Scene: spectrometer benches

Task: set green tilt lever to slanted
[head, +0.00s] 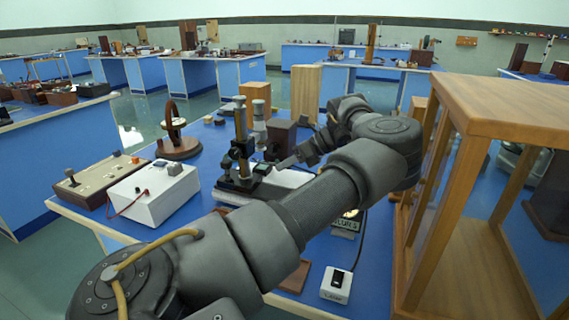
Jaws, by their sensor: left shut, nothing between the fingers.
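My left arm comes in from the lower left and bends back at the wrist. My left gripper (284,163) is shut and empty, pointing left just beside an instrument (240,150) with a dark base and an upright brass-coloured column. A small greenish part (262,168) shows on that instrument's base close to the fingertips. It is too small to tell whether this is the green tilt lever, how it is set, or whether the fingers touch it. My forearm hides part of the bench in front of the instrument. My right gripper is not in view.
A white box (155,195) with a red cable and a beige control panel (98,180) stand to the left. A wooden ring stand (178,140) is behind them. A wooden frame (480,110) fills the right side. A small white switch box (337,285) lies in front.

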